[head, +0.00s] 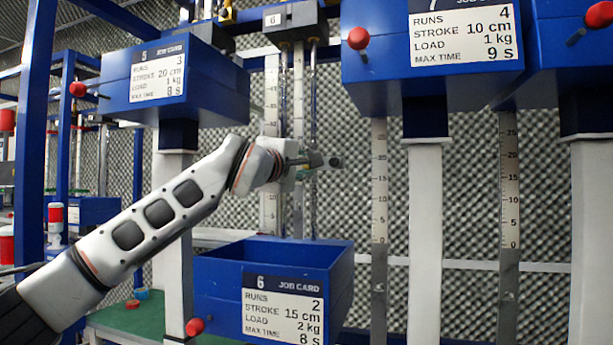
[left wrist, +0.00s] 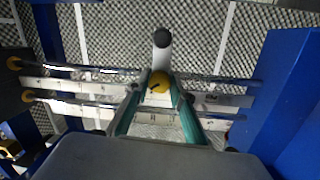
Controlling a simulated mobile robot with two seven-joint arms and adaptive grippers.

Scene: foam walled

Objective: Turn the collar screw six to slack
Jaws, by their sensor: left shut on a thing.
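My left gripper (head: 316,160) reaches in from the left in front of the rods and scale of station six (head: 270,120), above its blue bin (head: 300,250). In the left wrist view the fingers (left wrist: 157,88) are shut on a small yellow screw head (left wrist: 159,79) with a dark mark on it. I take this for collar screw six. A pale stub with a dark round end (left wrist: 162,38) stands just beyond it; a dark end (head: 335,162) also shows beside the gripper in the head view. The collar itself is mostly hidden. My right gripper is not in view.
Blue box five (head: 200,85) with a red knob (head: 77,89) hangs at upper left. Blue box seven (head: 420,75) and its red knob (head: 358,38) are at upper right. White posts (head: 426,220) and graduated scales (head: 380,190) stand right of the gripper.

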